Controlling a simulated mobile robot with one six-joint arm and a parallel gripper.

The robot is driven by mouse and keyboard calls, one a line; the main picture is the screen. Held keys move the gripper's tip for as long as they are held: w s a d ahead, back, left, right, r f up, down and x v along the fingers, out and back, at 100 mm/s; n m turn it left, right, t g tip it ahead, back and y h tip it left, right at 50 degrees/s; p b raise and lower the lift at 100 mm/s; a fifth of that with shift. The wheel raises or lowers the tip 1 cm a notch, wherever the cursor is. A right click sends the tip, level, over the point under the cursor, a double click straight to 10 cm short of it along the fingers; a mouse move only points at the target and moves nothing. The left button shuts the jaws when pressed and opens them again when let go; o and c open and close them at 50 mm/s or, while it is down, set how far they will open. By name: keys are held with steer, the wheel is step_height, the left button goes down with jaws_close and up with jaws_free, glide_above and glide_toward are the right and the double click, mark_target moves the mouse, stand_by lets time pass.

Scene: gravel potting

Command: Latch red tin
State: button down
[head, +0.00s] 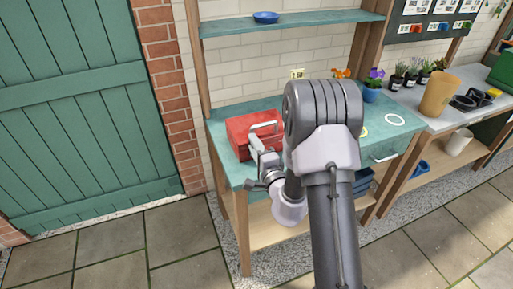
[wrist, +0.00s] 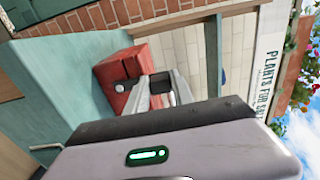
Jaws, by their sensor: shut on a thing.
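The red tin (head: 240,134) sits on the left part of the teal bench top, with a pale metal handle on its upper side. It also shows in the wrist view (wrist: 126,66), with a small round pale fitting on its near face. My gripper (head: 254,142) is at the tin's front right side. In the wrist view, my gripper's fingers (wrist: 160,88) are shut at the tin's near face, close to that fitting. The exact part between the fingers is hidden. I cannot tell whether the latch is fastened.
The teal bench (head: 225,112) has pale rings marked on its right part. A blue dish (head: 265,17) is on the shelf above. A blue pot (head: 371,92) with purple flowers stands at the back right. A tan pot (head: 438,95) stands on the neighbouring bench.

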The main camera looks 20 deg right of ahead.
steer(key=shift+r, duration=0.1)
stand_by(0.4)
steer(key=c, duration=1.1)
jaws_free()
steer(key=shift+w, duration=0.1)
